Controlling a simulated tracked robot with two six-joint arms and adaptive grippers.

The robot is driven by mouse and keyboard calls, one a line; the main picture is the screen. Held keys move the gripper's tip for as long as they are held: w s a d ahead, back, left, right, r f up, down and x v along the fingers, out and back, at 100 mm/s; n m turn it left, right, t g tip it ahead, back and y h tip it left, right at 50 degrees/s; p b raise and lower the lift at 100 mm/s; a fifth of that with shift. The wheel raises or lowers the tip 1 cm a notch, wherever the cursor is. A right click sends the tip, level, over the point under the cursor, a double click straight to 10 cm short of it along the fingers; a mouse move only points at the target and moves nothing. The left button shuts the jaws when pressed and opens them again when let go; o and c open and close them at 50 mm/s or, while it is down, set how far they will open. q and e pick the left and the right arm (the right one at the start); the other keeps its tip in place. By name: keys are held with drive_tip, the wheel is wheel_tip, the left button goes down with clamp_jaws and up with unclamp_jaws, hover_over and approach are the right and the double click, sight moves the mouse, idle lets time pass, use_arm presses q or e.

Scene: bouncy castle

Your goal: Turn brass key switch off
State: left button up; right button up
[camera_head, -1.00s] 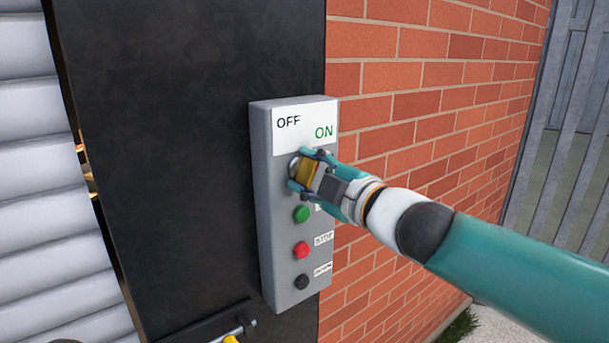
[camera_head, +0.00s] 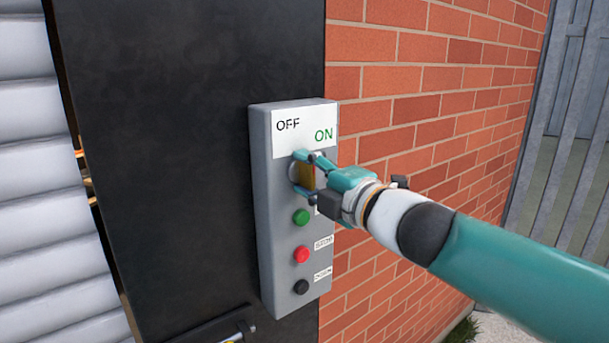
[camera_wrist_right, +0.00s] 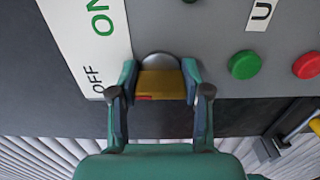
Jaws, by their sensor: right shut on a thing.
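The grey control box (camera_head: 262,220) hangs on a dark panel, with a white plate (camera_head: 297,142) on top reading OFF at left and ON at right. The brass key (camera_head: 307,178) sits in a round silver switch below the plate. My right gripper (camera_head: 305,177) is shut on the key, one finger on each side, and partly hides it in the head view. In the right wrist view the golden key (camera_wrist_right: 160,86) shows between the fingers, with the silver switch rim (camera_wrist_right: 159,60) behind it. My left gripper is not in view.
Below the key are a green button (camera_head: 301,216), a red button (camera_head: 301,254) and a black button (camera_head: 301,286). A brick wall (camera_head: 430,90) stands at right, white corrugated slats (camera_head: 35,180) at left. A metal bolt (camera_head: 240,331) is at the bottom.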

drive_tip(key=shift+a+f, duration=0.1)
drive_tip(key=shift+f, duration=0.3)
drive_tip(key=o, duration=0.8)
drive_tip(key=shift+c, duration=0.2)
drive_tip(key=o, duration=0.4)
drive_tip(key=shift+r, duration=0.2)
drive_tip(key=shift+s+r, duration=0.1)
drive_tip(key=shift+s+d, duration=0.2)
drive_tip(key=shift+d, duration=0.1)
drive_tip(key=v, duration=1.1)
drive_tip(key=shift+d, duration=0.1)
